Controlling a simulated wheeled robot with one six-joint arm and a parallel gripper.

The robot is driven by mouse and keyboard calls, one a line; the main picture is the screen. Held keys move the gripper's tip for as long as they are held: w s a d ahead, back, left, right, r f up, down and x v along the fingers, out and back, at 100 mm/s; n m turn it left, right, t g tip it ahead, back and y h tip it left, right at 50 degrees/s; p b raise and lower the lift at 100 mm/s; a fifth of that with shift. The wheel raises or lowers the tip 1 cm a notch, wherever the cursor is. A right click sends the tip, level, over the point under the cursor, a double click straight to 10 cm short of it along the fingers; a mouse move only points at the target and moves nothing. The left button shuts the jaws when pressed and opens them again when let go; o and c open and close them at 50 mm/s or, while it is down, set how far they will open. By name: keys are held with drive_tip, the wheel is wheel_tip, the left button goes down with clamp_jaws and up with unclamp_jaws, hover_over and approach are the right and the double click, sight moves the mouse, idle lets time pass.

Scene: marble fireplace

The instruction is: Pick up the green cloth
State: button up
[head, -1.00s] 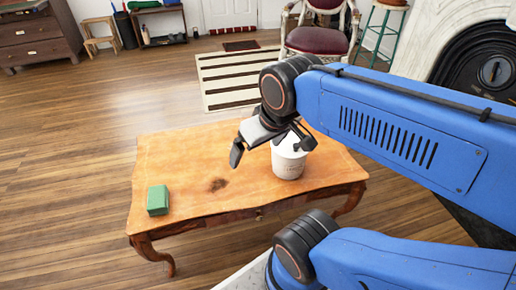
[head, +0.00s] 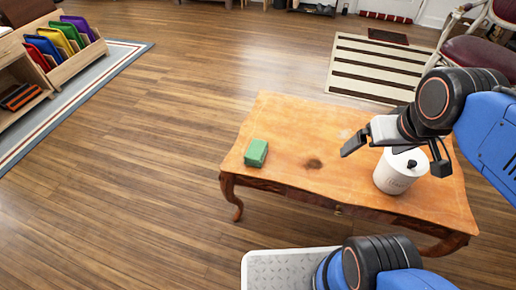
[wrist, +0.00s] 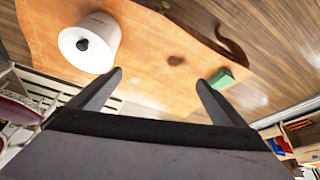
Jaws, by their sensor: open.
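The green cloth (head: 256,153) is a small folded block lying on the left part of the wooden table (head: 310,130). In the wrist view the cloth (wrist: 221,79) shows just beyond the right fingertip, apart from it. My gripper (head: 394,160) is open and empty, above the right part of the table by the white canister (head: 398,176). It is well to the right of the cloth in the head view. In the wrist view my gripper (wrist: 159,79) has its two fingers spread wide.
A dark spot (head: 314,164) marks the tabletop between cloth and canister. A rack of coloured items (head: 60,42) stands at the far left on a rug (head: 95,85). The floor left of the table is clear.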

drive_tip(key=shift+o, duration=0.5)
drive_tip(key=n+g+h, duration=0.1)
drive_tip(key=n+g, duration=0.4)
drive_tip(key=n, duration=0.9)
hover_over(256, 149)
drive_tip(key=a, duration=0.2)
wheel_tip(256, 149, down, 7)
drive_tip(key=f, duration=0.4)
drive_tip(key=d+f, duration=0.1)
drive_tip(key=f, duration=0.7)
drive_tip(key=shift+s+d, duration=0.15)
drive_tip(key=shift+w+d+f, duration=0.1)
drive_tip(key=shift+d+f, duration=0.05)
drive_tip(key=shift+f, duration=0.75)
drive_tip(key=shift+w+d+f, duration=0.1)
drive_tip(key=shift+d+f, duration=0.05)
drive_tip(key=shift+f, duration=0.7)
drive_tip(key=shift+d+f, duration=0.15)
drive_tip(key=shift+f, duration=0.75)
drive_tip(key=c, duration=1.2)
